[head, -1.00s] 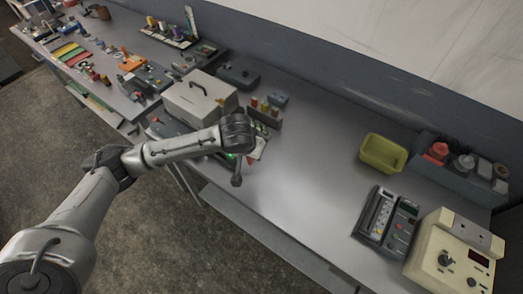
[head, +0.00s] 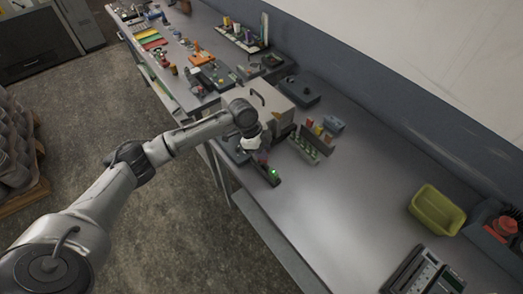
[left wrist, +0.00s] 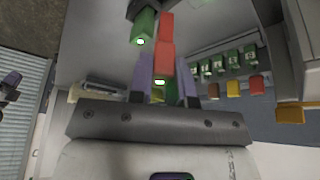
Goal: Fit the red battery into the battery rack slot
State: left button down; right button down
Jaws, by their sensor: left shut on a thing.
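My left gripper (head: 262,156) points down at the near edge of the bench, in front of the grey case. In the left wrist view, the purple fingers of this gripper (left wrist: 163,80) are shut on the red battery (left wrist: 165,55), one on each side. The battery points away from the palm, toward a dark holder (left wrist: 143,8). A green piece with a bright light (left wrist: 144,28) is close beside the battery. In the head view, a dark rack (head: 268,179) with a green light lies under the gripper. Whether the battery sits in a slot is unclear. My right gripper is not in view.
A slotted stand with green lights (head: 303,148) and several coloured pieces stands right of the grey case (head: 259,104). A yellow-green bin (head: 437,211) and a dark device (head: 424,272) are farther right. The bench between them is clear.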

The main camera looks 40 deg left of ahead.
pick_arm(q)
jog(key=m, duration=0.1)
jog(key=m+g, duration=0.1)
jog(key=shift+w+d+r+m, duration=0.1)
jog(key=shift+w+d+m, duration=0.1)
jog(key=shift+m, duration=0.1)
jog(key=m+g, duration=0.1)
jog(key=m, duration=0.2)
jog(key=shift+m, duration=0.3)
jog(key=shift+f, duration=0.3)
jog(key=shift+f+b, duration=0.3)
jog(key=shift+b, duration=0.2)
jog(key=shift+f+b, duration=1)
jog(key=shift+f, duration=0.65)
jog(key=shift+r, duration=0.1)
